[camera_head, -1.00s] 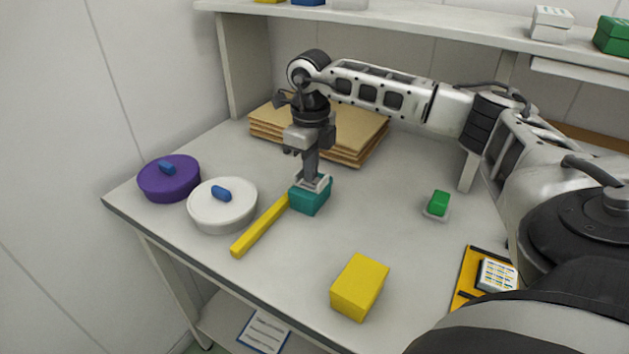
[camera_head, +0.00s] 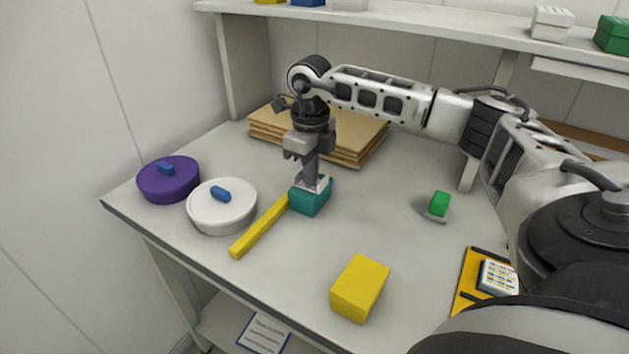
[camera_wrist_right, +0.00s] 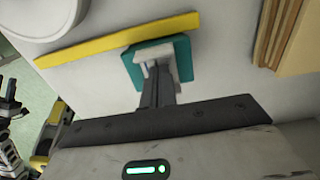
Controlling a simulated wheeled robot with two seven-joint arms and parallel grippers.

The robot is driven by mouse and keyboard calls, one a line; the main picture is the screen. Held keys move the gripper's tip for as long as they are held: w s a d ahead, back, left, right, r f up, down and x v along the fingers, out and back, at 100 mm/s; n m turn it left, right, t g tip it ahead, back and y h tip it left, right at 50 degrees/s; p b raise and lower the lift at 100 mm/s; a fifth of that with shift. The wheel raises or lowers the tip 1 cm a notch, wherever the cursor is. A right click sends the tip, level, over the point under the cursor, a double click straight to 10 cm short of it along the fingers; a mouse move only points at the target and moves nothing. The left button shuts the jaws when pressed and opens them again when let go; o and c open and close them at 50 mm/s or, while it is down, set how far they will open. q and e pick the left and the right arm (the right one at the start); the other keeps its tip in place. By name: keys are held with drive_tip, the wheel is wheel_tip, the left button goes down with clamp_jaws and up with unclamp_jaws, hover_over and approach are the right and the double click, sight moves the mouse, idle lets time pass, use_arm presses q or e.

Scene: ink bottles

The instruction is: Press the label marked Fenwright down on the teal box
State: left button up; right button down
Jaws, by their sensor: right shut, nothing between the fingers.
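The teal box (camera_head: 308,203) stands on the table, left of the middle, against the end of a yellow bar. A whitish label (camera_head: 321,184) lies on its top. It also shows in the right wrist view (camera_wrist_right: 143,54), partly covered by the fingers; no writing on it can be read. My right gripper (camera_head: 311,182) points straight down with its fingers shut and empty, the tips at or just over the label. I cannot tell whether they touch it. In the right wrist view the teal box (camera_wrist_right: 184,62) shows around the fingertips. My left gripper is not in view.
The yellow bar (camera_head: 258,227) lies beside the box. A white lidded pot (camera_head: 222,210) and a purple one (camera_head: 168,182) stand at left. Brown cardboard (camera_head: 350,143) is stacked behind. A yellow block (camera_head: 359,287) and a green object (camera_head: 440,203) stand right, with clear table between.

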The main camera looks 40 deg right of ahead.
drive_tip(key=shift+f, duration=0.1)
wheel_tip(320, 180, up, 7)
drive_tip(key=p, duration=0.6)
idle(0.3)
idle(0.5)
